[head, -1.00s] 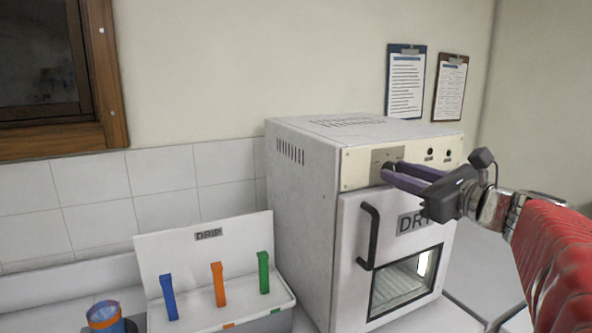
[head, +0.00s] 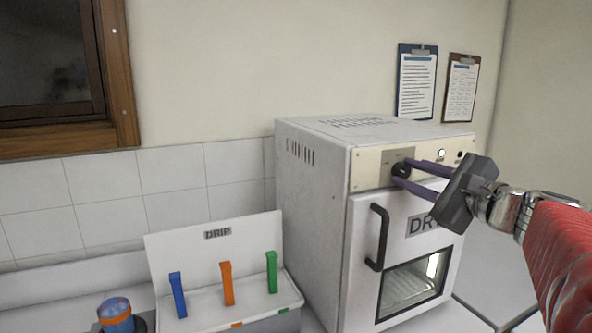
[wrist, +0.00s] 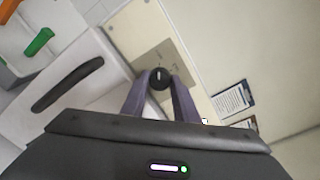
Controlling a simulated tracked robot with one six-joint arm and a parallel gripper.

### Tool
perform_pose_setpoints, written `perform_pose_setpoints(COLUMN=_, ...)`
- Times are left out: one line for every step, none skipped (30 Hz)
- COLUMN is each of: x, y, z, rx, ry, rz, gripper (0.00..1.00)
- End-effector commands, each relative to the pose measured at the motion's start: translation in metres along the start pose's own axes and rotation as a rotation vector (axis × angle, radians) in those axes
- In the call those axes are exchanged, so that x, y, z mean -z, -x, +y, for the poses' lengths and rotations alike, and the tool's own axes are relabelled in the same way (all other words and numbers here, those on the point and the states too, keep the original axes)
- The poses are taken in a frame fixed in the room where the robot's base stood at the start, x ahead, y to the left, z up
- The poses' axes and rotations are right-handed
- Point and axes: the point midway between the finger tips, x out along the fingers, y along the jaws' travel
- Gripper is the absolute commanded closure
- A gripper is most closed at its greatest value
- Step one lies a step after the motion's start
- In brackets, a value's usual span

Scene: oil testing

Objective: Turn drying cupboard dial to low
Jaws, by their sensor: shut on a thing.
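The drying cupboard (head: 315,210) is a white box with a cream control panel (head: 369,172) above its door. Its dial (head: 401,170) is a small black knob on a grey plate (wrist: 160,58) at the panel's left part. In the wrist view the dial (wrist: 159,78) shows a pale pointer mark; the plate's lettering is too small to read. My gripper (head: 400,173) is shut on the dial, with one purple finger on each side of it. The gripper body is rolled at a slant in the head view.
A black door handle (head: 380,238) stands out below the dial. A white lamp (head: 441,152) shines on the panel. A DRIP rack (head: 215,260) with blue, orange and green clips stands left of the cupboard. Two clipboards (head: 416,85) (head: 461,90) hang behind.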

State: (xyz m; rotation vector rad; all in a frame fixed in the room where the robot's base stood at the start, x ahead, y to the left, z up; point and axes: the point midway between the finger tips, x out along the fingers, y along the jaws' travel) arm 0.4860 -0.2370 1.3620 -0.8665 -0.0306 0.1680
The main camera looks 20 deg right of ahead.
Motion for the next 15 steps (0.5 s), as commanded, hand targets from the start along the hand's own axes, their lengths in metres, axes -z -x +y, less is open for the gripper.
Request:
perform_pose_setpoints(x=-0.0002, y=-0.0004, z=0.0026, rx=-0.006, ry=0.002, rz=-0.002, gripper=0.95)
perform_pose_setpoints(x=-0.0002, y=-0.0004, z=0.0026, rx=-0.006, ry=0.002, rz=-0.002, gripper=0.95)
perform_pose_setpoints(x=-0.0002, y=-0.0004, z=0.0027, rx=-0.007, ry=0.002, rz=-0.002, gripper=0.95)
perform_pose_setpoints(x=-0.0002, y=-0.0004, z=0.0027, rx=-0.007, ry=0.002, rz=-0.002, gripper=0.95)
perform_pose_setpoints(x=-0.0002, y=-0.0004, z=0.0028, rx=-0.007, ry=0.002, rz=-0.002, gripper=0.95)
perform_pose_setpoints(x=-0.0002, y=-0.0004, z=0.0028, rx=-0.007, ry=0.002, rz=-0.002, gripper=0.95)
perform_pose_setpoints(x=-0.0002, y=-0.0004, z=0.0029, rx=-0.007, ry=0.002, rz=-0.002, gripper=0.95)
perform_pose_setpoints(x=-0.0002, y=-0.0004, z=0.0029, rx=-0.007, ry=0.001, rz=-0.002, gripper=0.95)
perform_pose_setpoints(x=-0.0002, y=-0.0004, z=0.003, rx=-0.007, ry=0.001, rz=-0.003, gripper=0.95)
perform_pose_setpoints(x=-0.0002, y=-0.0004, z=0.003, rx=-0.008, ry=0.001, rz=-0.003, gripper=0.71)
perform_pose_setpoints(x=-0.0003, y=-0.0004, z=0.003, rx=-0.008, ry=0.001, rz=-0.003, gripper=0.69)
perform_pose_setpoints(x=-0.0003, y=-0.0004, z=0.0028, rx=-0.007, ry=0.001, rz=-0.003, gripper=0.66)
perform_pose_setpoints(x=-0.0003, y=-0.0004, z=0.0026, rx=-0.007, ry=0.001, rz=-0.003, gripper=0.64)
perform_pose_setpoints(x=-0.0003, y=-0.0003, z=0.0024, rx=-0.006, ry=0.001, rz=-0.002, gripper=0.62)
perform_pose_setpoints(x=-0.0003, y=-0.0003, z=0.0021, rx=-0.005, ry=0.001, rz=-0.002, gripper=0.59)
